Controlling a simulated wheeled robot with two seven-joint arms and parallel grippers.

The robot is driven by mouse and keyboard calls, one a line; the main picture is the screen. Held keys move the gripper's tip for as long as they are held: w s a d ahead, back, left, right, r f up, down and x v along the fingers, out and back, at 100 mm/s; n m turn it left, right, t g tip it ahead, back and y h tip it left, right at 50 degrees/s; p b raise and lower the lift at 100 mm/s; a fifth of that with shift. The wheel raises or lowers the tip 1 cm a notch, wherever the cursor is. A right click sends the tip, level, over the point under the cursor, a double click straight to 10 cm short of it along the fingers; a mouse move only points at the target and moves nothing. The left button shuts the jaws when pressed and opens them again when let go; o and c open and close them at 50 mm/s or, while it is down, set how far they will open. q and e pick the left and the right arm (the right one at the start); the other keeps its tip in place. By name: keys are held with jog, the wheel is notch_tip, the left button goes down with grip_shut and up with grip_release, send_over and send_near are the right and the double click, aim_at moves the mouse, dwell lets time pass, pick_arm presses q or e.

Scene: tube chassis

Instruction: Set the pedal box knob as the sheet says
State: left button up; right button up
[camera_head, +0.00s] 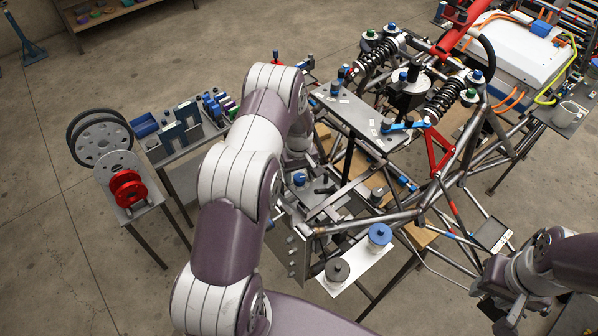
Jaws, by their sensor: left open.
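My left arm crosses the middle of the view and bends down over the tube chassis (408,214). My left gripper (318,186) is down at the front of the chassis, partly hidden by the arm, and its jaws are open. A small blue knob (299,178) shows close beside it. A white plate (357,263) at the chassis front carries a blue round knob (380,233) and a grey round knob (337,269). I cannot tell which knob is the pedal box's. No readable sheet shows. My right arm is at the lower right; its jaws cannot be made out.
A side table (180,150) with blue bins and parts stands left of the arm. A stand (140,212) holds discs and a red hub (127,188). Shock absorbers (446,100) and a white battery box (508,47) lie at the back right.

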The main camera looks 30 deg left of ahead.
pick_arm(q)
jog(key=shift+w, duration=0.1)
jog(key=c, duration=1)
jog(key=shift+c, duration=0.2)
jog(key=shift+f, duration=0.1)
jog(key=shift+f+m+b, duration=0.15)
jog(key=shift+m+b, duration=0.85)
jog(key=m+b, duration=0.1)
jog(key=m, duration=0.1)
jog(key=shift+m+b, duration=0.3)
jog(key=shift+b, duration=0.1)
jog(key=m+b, duration=0.1)
jog(key=m, duration=0.2)
jog(key=shift+d+m+b, duration=0.1)
jog(key=shift+m+b, duration=0.2)
jog(key=shift+b, duration=0.1)
jog(key=shift+r+m+b, duration=0.2)
jog(key=shift+m+b, duration=0.45)
jog(key=shift+m, duration=1.15)
